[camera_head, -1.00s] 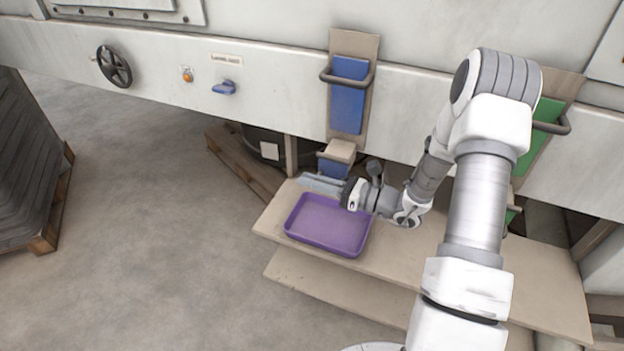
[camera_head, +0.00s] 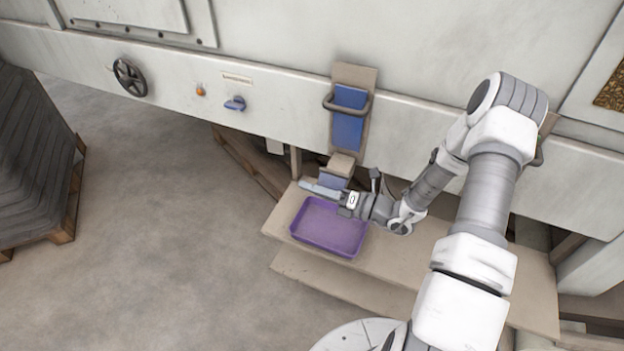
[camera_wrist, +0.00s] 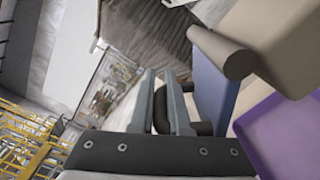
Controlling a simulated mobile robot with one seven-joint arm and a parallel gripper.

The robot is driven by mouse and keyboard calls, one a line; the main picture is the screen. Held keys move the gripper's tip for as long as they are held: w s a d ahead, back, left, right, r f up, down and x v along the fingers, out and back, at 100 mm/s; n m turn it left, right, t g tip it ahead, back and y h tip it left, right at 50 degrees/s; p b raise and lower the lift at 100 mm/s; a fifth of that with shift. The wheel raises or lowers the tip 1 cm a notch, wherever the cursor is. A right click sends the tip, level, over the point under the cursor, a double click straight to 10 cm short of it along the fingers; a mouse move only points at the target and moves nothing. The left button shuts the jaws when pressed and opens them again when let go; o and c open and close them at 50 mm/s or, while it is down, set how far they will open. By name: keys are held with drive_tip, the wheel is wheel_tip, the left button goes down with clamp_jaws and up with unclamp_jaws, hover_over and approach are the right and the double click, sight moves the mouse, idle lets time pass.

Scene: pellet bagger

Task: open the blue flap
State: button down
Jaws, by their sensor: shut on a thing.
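The blue flap (camera_head: 332,181) hangs at the mouth of the lower chute, under a beige block, and my gripper partly covers it. In the wrist view the blue flap (camera_wrist: 214,85) stands just right of my fingers. My gripper (camera_head: 318,190) is at the flap's front, low above the bench. In the wrist view my gripper (camera_wrist: 160,105) is shut on a dark bar, which looks like the flap's handle (camera_wrist: 203,112). How far the flap stands from the chute is hard to tell.
A purple tray (camera_head: 328,250) sits on the wooden bench (camera_head: 400,262) below my gripper. A blue panel (camera_head: 347,130) with a dark bar is above. A handwheel (camera_head: 129,77) and blue knob (camera_head: 235,104) are on the machine's left. Open floor lies at left.

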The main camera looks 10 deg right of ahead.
drive_tip(key=shift+w+d+r+m+p, duration=0.2)
drive_tip(key=shift+r+m+p, duration=0.55)
drive_tip(key=shift+m+p, duration=0.6)
drive_tip(key=shift+w+d+r+m+p, duration=0.15)
drive_tip(key=shift+r+m+p, duration=0.65)
drive_tip(key=shift+m+p, duration=0.5)
drive_tip(key=shift+w+d+r+m+p, duration=0.1)
drive_tip(key=shift+w+r+m+p, duration=0.1)
drive_tip(key=shift+r+m+p, duration=1.1)
drive_tip(key=shift+f+m, duration=0.55)
drive_tip(key=c, duration=1.2)
unclamp_jaws()
drive_tip(key=shift+o, duration=0.2)
drive_tip(key=shift+b, duration=0.3)
drive_tip(key=b+v, duration=0.1)
drive_tip(key=v, duration=1.6)
drive_tip(key=shift+d, duration=0.2)
